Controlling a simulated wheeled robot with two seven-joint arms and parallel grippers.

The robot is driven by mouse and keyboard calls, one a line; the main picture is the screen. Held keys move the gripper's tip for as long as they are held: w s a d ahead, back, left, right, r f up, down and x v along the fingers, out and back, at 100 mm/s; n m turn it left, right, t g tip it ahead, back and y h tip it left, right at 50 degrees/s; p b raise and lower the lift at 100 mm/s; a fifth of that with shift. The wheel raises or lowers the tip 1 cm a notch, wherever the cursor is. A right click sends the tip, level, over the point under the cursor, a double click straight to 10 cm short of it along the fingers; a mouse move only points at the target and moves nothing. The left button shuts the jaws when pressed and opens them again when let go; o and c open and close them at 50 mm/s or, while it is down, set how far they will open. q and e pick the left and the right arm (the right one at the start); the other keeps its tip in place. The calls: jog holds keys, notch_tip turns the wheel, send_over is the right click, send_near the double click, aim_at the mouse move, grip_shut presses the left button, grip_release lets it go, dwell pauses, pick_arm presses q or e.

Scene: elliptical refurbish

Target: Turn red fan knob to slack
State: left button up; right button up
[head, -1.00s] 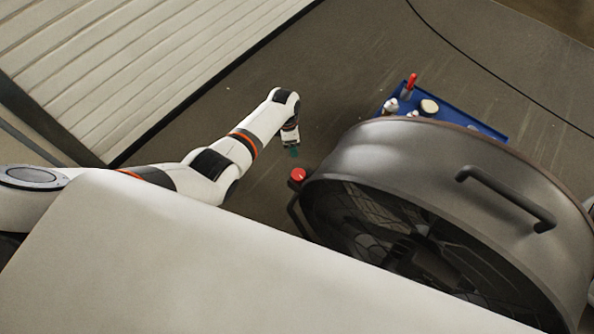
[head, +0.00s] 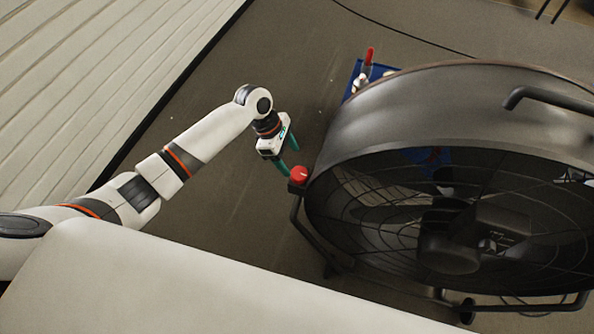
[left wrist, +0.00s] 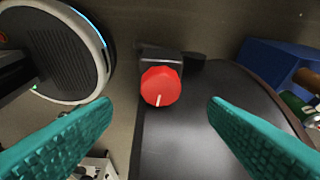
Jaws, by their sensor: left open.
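The red fan knob (head: 299,174) sits on a dark box at the left rim of the large drum fan (head: 400,110). In the left wrist view the knob (left wrist: 161,87) is faceted, with a white mark pointing down, slightly left. My left gripper (head: 290,163) is open, just above and beside the knob. In the left wrist view its green fingers (left wrist: 158,108) are spread, one on each side of the knob, with gaps between; neither appears to touch it. My right gripper is not in view.
A blue tray (head: 352,76) with small items, one red-topped, lies behind the fan; a blue box (left wrist: 268,62) shows at right in the wrist view. A black cable (head: 400,32) crosses the floor. Bare floor (head: 225,200) lies left of the fan.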

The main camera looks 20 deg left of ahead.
aim_at(299, 173)
pick_arm(q)
jog(key=x, duration=0.5)
jog(key=shift+a+b, duration=0.1)
jog(key=shift+b, duration=0.3)
jog(key=shift+x, duration=0.8)
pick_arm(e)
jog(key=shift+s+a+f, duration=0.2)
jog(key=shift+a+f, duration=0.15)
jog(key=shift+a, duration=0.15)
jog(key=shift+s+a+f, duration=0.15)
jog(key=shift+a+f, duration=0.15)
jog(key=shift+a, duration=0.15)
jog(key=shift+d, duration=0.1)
